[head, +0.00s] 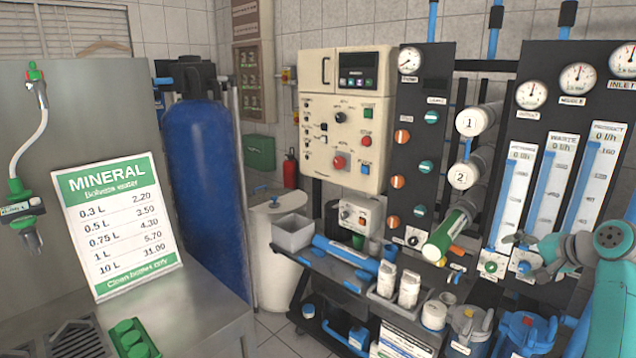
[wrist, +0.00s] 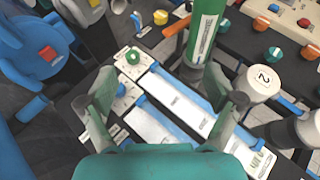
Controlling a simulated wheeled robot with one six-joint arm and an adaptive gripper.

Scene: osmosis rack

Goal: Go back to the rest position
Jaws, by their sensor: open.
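My gripper (head: 516,252) is at the right of the head view, in front of the lower part of the flow meter panel. It points left. In the wrist view my gripper (wrist: 170,98) has its two fingers wide apart with nothing held between them. Behind the fingers, the wrist view shows the flow meter strips (wrist: 180,98) and a green knob (wrist: 132,57). No contact with the panel shows, but the exact gap cannot be told.
The green-banded tube (head: 447,233) and numbered white housings (head: 470,122) stick out left of my gripper. A lower shelf holds white bottles (head: 409,287). A steel counter (head: 190,318) with a price sign (head: 117,226) is at left.

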